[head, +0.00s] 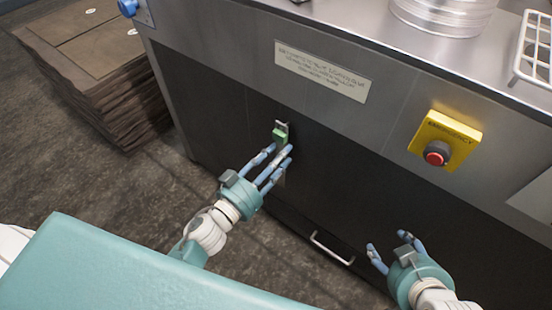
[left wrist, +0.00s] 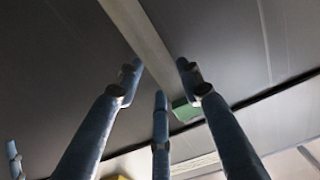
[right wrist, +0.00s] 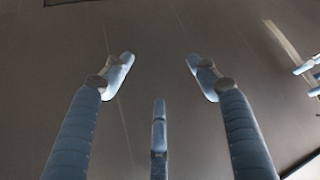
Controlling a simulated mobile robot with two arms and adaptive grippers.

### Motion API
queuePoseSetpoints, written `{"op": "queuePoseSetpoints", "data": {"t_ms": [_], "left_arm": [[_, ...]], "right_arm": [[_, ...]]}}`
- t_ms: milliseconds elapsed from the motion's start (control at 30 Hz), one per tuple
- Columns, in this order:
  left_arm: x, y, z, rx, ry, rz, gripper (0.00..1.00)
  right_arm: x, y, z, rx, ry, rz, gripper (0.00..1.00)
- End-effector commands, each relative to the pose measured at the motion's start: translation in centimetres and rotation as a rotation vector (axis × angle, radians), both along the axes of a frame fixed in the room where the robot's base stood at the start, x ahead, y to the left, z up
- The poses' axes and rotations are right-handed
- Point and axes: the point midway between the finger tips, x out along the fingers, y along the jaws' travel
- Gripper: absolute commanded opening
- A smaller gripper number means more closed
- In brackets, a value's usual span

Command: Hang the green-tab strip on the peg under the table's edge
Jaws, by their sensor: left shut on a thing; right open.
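The strip is narrow and pale grey, with a green tab (head: 279,136) near its upper end. My left gripper (head: 279,155) is shut on the strip just below the tab, in front of the dark panel under the table's edge. In the left wrist view the strip (left wrist: 143,40) runs between the fingers, and its green tab (left wrist: 184,111) shows beyond them. A small grey metal piece (head: 282,125), seemingly the peg, shows right at the tab; I cannot tell whether the strip is on it. My right gripper (head: 388,243) is open and empty, low at the right.
The steel table (head: 215,28) bears a label plate (head: 322,70) and a yellow emergency-stop box (head: 445,140) on its front. A drawer handle (head: 331,248) sits low between my grippers. Stacked brown sheets (head: 95,75) stand on the floor at left.

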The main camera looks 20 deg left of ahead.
Motion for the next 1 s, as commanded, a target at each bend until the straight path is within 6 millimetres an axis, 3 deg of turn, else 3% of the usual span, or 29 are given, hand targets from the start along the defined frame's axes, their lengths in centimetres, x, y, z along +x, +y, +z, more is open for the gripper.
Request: {"op": "queuePoseSetpoints", "data": {"t_ms": [167, 633, 1000], "left_arm": [[0.7, -0.3, 0.0, -0.002, -0.002, -0.001, 0.11], [1.4, -0.5, -0.2, 0.001, -0.001, 0.000, 0.11], [1.5, -0.5, -0.2, 0.000, -0.001, 0.000, 0.11]], "right_arm": [[0.5, 0.1, 0.5, 0.004, -0.020, 0.002, 0.59], [-2.2, -0.9, -1.1, -0.025, 0.100, -0.009, 0.59], [-3.0, -1.4, -1.5, -0.041, 0.133, -0.009, 0.59]]}}
